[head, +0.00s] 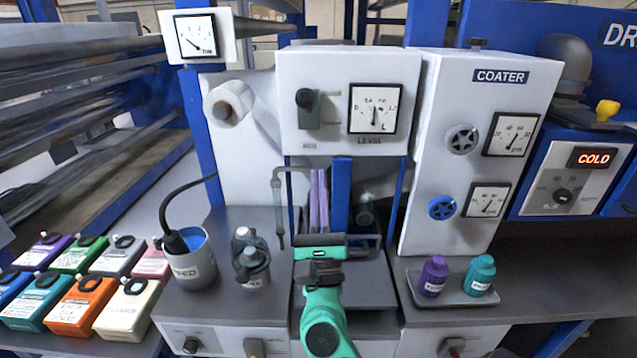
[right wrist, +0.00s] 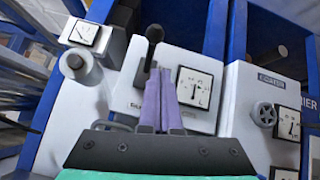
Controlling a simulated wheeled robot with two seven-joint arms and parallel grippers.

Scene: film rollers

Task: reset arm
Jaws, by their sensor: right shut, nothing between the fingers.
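My right arm, green with a dark wrist, reaches up from the bottom middle of the head view. My right gripper (head: 319,175) has two slim purple fingers that point up, side by side and shut with nothing between them. They are in front of the coater, below the level panel (head: 345,95). In the right wrist view the gripper (right wrist: 162,75) shows its fingers together, in front of the panel's knob and dial. I cannot tell how far the tips are from the panel. My left gripper is not in view.
A grey pot (head: 190,262) with a black cable and a small dark-capped bottle (head: 252,262) stand left of my arm. A tray (head: 455,293) holds a purple bottle (head: 433,276) and a teal bottle (head: 480,274) at right. Several coloured containers (head: 81,304) fill the left bench.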

